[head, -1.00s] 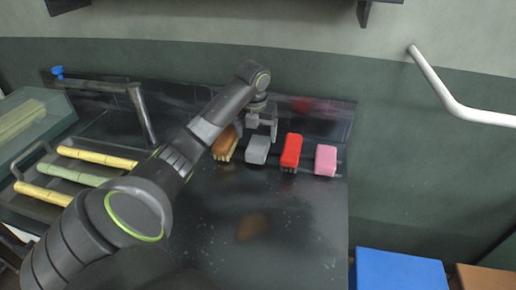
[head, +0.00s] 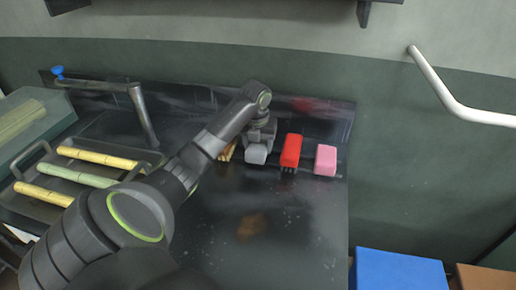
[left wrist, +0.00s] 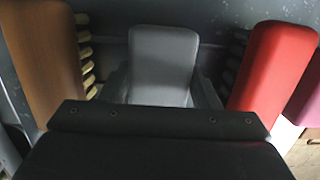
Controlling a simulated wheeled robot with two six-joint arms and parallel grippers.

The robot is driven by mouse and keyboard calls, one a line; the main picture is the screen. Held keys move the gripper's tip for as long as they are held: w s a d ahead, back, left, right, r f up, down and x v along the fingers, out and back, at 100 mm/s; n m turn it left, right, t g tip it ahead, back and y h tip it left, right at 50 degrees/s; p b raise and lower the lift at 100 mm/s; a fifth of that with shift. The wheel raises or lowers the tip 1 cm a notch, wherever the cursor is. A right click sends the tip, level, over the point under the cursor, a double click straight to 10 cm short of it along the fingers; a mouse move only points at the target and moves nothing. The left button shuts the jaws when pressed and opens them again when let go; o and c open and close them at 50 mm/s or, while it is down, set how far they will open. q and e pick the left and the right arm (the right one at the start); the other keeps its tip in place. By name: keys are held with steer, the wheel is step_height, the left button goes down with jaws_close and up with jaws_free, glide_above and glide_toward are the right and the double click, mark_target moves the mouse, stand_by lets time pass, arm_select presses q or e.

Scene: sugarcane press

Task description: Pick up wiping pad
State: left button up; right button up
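A grey block-shaped pad (head: 256,154) stands on the dark counter in a row of cleaning tools. It also shows upright in the middle of the left wrist view (left wrist: 163,60). Which block the task calls the wiping pad is not marked. My left gripper (head: 260,138) is down at the grey pad, with one finger on each side of it. In the left wrist view the fingers look apart, with narrow gaps beside the pad, so I see no firm hold. The finger tips are partly hidden. My right gripper is not in view.
A brown brush (left wrist: 45,60) stands close left of the grey pad and a red brush (head: 291,150) close right. A pink block (head: 326,160) is farther right. A tray (head: 32,204) of cane pieces lies left. The counter's front middle is clear.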

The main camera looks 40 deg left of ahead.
arm_select(q)
steer(key=shift+c, duration=1.4)
step_height(320, 180, up, 6)
steer(key=shift+f, duration=0.15)
step_height(320, 180, up, 3)
steer(key=shift+r+p, duration=0.15)
steer(key=shift+p, duration=0.7)
steer(key=shift+r+p, duration=0.55)
steer(key=shift+p, duration=0.05)
